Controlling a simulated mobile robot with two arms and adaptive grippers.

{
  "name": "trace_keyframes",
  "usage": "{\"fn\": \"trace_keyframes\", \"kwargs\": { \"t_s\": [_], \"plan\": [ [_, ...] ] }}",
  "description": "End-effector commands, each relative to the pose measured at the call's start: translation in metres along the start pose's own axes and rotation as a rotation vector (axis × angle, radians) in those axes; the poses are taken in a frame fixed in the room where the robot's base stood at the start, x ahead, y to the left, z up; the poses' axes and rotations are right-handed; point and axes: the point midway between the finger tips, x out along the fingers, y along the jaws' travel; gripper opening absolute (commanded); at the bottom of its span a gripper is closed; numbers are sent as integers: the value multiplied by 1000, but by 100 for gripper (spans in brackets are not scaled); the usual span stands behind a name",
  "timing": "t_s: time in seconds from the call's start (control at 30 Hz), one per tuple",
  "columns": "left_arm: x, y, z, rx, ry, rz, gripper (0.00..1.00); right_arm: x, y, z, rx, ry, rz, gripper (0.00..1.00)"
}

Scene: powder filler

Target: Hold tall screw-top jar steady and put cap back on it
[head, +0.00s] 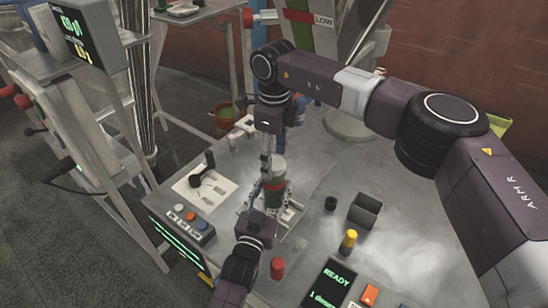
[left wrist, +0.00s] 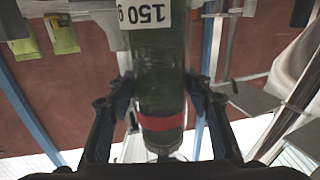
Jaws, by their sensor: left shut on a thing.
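The tall jar (head: 279,174), green with a red band, stands upright near the middle of the table in the head view. In the left wrist view the jar (left wrist: 160,75) appears upside down, with a white "150 g" label and the red band. My left gripper (head: 268,193) is shut on the jar's sides; its fingers (left wrist: 160,95) flank it in the left wrist view. My right gripper (head: 266,165) points down beside and above the jar's top, its fingers small and close together. I cannot tell whether it holds the cap. A small black round piece (head: 330,203) lies right of the jar; I cannot tell if it is the cap.
A dark open holder (head: 364,210) and a yellow-topped post (head: 348,241) stand to the right. A red knob (head: 278,268) and a READY screen (head: 328,285) are at the front. A button box (head: 188,222) and a white sheet with a black scoop (head: 203,178) lie left.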

Motion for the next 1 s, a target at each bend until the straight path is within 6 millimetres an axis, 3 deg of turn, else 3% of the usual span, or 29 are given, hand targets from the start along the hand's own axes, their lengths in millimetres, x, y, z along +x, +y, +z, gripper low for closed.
{"fn": "trace_keyframes", "kwargs": {
  "t_s": [0.37,0.8,1.0],
  "plan": [
    [0,0,-2,0,4,0,0,-7,0,0,-1,0,0,63],
    [0,0,-2,0,3,0,0,-91,0,1,0,-2,-2,63],
    [0,0,-2,0,3,0,0,-115,-1,0,0,0,1,63]
  ]
}}
